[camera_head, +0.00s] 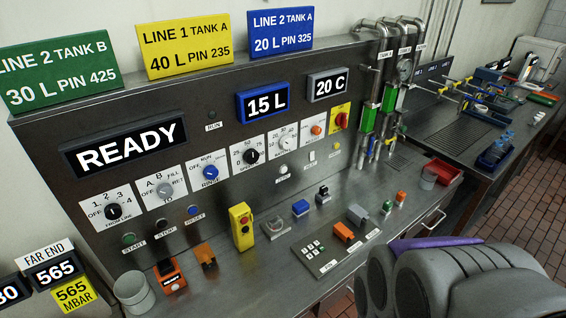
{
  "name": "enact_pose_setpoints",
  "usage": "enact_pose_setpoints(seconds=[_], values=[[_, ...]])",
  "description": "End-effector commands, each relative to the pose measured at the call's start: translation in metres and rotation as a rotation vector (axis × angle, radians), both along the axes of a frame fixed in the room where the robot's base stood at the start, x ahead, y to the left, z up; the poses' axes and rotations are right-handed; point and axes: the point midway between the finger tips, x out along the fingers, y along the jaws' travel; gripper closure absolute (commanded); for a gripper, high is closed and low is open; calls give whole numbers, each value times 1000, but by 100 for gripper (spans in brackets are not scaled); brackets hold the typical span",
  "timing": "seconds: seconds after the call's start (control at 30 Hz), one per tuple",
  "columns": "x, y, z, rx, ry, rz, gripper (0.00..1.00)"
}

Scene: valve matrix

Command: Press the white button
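A small round whitish button (283,169) sits on the lower part of the sloped steel panel (235,180), right of centre, with a small label below it. Another pale, squarish element (311,156) is on the panel just right of it; I cannot tell whether it is a button. Nothing touches either one. Large grey rounded parts of my own arm, with a purple strip behind them, fill the lower right, well apart from the panel. My gripper's fingertips do not show.
Green (128,239) and blue (192,211) buttons and several dials share the panel. A yellow pendant box (241,227), an orange switch (169,275), a keypad plate (316,247) and a metal cup (133,291) stand on the steel bench. Vertical pipes (372,105) rise at the panel's right end.

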Motion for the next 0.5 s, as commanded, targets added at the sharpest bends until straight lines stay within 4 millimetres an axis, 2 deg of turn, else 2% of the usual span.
enact_pose_setpoints(seconds=[0.1, 0.5], values=[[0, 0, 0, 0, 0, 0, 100], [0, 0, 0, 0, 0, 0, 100]])
